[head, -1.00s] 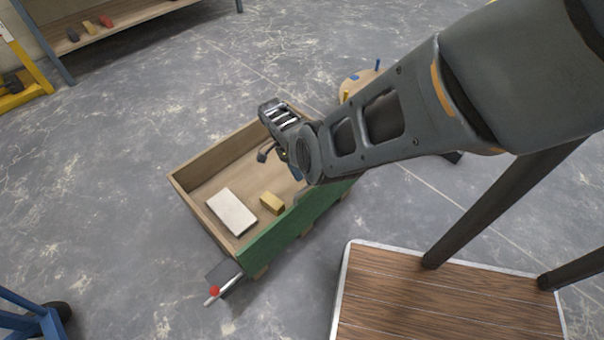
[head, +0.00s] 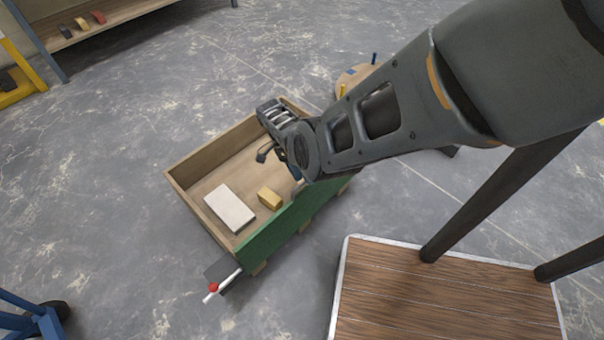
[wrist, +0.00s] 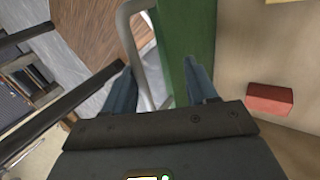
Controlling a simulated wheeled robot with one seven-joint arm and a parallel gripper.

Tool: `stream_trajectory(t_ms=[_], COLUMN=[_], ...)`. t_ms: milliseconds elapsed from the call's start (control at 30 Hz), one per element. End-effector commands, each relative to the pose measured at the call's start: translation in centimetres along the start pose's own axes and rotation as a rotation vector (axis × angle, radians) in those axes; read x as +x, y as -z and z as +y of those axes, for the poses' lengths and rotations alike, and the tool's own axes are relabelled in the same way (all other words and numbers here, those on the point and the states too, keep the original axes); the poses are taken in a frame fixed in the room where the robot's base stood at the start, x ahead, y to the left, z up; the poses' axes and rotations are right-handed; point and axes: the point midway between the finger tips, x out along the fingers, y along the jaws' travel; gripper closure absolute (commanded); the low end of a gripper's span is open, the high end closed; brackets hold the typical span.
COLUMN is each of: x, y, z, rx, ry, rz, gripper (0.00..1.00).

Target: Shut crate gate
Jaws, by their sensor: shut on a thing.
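The crate (head: 212,154) is a pale wooden box on the floor in the middle of the head view. Its green gate (head: 290,224) stands upright along the near right side. The gate also shows in the wrist view (wrist: 175,28), with a grey bar handle (wrist: 130,40) on its outer face. My gripper (wrist: 160,88) is at the gate, with one blue finger on each side of the handle and panel edge, shut on it. Exact finger contact is hard to see. In the head view my arm hides most of the gripper. A red-knobbed lever (head: 214,287) sits at the crate's near corner.
A white slab (head: 229,208) and a yellow block (head: 270,197) lie in the crate; a red block (wrist: 270,99) shows in the wrist view. A wood-topped table (head: 440,295) stands at lower right, blue-framed furniture (head: 30,318) at lower left. Floor left of the crate is clear.

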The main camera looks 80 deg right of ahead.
Motion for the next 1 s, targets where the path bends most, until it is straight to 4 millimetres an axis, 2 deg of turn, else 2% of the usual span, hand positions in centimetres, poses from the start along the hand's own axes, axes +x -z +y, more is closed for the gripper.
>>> stream_trajectory(t_ms=[33, 467, 800, 1000], x=[-0.9, -1.4, -6.0, -7.9], y=[0.1, 0.2, 0.1, 0.0], z=[-0.6, -0.6, -0.2, -0.1], rx=[0.001, 0.001, 0.0, -0.001], ry=[0.022, 0.027, 0.018, 0.01], rz=[0.006, 0.008, 0.005, 0.003], gripper=[0.62, 0.62, 0.62, 0.62])
